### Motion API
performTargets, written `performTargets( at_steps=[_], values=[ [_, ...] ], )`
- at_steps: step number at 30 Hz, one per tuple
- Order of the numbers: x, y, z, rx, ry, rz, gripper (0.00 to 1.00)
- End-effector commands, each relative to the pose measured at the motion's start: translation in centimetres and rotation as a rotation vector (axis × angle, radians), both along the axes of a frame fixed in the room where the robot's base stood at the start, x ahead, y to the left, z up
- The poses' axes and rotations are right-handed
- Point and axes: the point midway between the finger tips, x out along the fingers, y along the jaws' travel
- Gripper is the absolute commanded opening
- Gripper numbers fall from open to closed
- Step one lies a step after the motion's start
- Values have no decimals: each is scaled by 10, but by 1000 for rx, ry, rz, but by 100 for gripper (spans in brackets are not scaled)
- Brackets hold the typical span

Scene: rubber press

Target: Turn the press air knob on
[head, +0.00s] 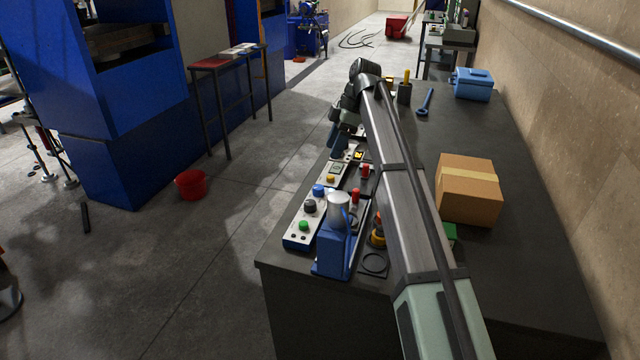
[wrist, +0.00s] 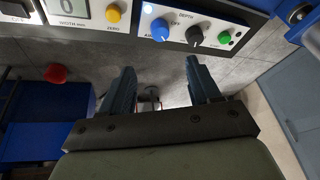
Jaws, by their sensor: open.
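The control box (head: 297,241) at the table's near left edge has a blue knob (head: 319,190), a dark knob (head: 310,206) and a green button (head: 303,225). In the wrist view the blue knob (wrist: 160,28) has lettering that seems to read AIR and OFF; its exact setting is too small to tell. Beside it are the dark knob (wrist: 194,35), under the word DEPTH, and the green button (wrist: 224,38). My gripper (wrist: 160,67) is open and empty, apart from the knobs. In the head view my gripper (head: 337,137) is farther along the table's left edge.
A second box with a WIDTH display (wrist: 82,8) and yellow button (wrist: 113,14) adjoins the control box. A blue stand with a metal cylinder (head: 339,206) stands close to the knobs. A cardboard box (head: 469,190) is at right.

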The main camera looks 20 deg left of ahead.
Motion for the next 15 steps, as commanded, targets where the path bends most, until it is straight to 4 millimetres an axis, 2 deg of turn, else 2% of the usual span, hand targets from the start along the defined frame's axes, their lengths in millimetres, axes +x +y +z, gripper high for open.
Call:
performTargets(
  at_steps=[3,7,15],
  values=[
    [2,-8,4,20,6,8,62],
    [0,-6,-2,24,8,11,62],
    [-9,6,-41,22,9,11,62]
  ],
)
